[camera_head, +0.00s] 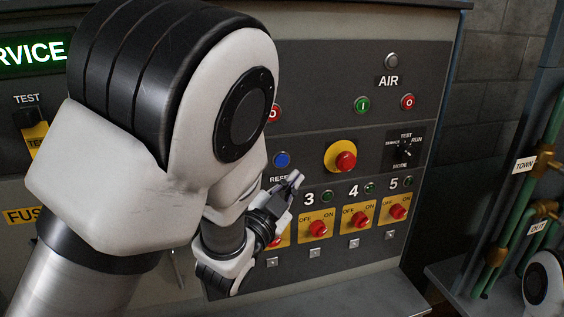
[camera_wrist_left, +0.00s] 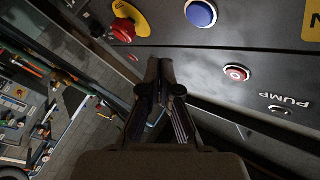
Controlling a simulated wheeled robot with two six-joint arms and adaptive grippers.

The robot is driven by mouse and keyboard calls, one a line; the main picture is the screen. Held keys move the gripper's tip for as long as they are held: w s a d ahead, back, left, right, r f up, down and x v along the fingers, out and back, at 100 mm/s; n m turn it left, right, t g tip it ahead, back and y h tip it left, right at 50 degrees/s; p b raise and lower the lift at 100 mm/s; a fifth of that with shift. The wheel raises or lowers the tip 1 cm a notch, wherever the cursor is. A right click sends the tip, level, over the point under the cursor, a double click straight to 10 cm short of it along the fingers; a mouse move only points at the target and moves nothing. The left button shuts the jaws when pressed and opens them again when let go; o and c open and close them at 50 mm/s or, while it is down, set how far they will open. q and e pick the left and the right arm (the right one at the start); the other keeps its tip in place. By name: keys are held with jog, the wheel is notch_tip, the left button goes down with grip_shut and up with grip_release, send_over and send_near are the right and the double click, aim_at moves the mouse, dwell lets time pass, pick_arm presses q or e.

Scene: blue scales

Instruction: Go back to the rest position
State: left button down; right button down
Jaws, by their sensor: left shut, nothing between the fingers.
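My left arm fills the left and middle of the head view. My left gripper (camera_head: 295,181) is in front of the control panel (camera_head: 325,65), near the blue button (camera_head: 282,159) and the switch row. In the left wrist view its fingers (camera_wrist_left: 160,70) are together with nothing between them. There the fingertips point toward the panel near the red mushroom button (camera_wrist_left: 124,30). I cannot tell whether they touch the panel. My right gripper is not in view; a white and black arm part of mine shows at the lower right of the head view.
The panel has a red mushroom button on yellow (camera_head: 345,161), a rotary selector (camera_head: 404,150) and red switches (camera_head: 360,219). Green pipes (camera_head: 547,150) stand at the right. A grey ledge (camera_head: 370,297) runs below the panel. The left wrist view shows a tool board (camera_wrist_left: 30,120).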

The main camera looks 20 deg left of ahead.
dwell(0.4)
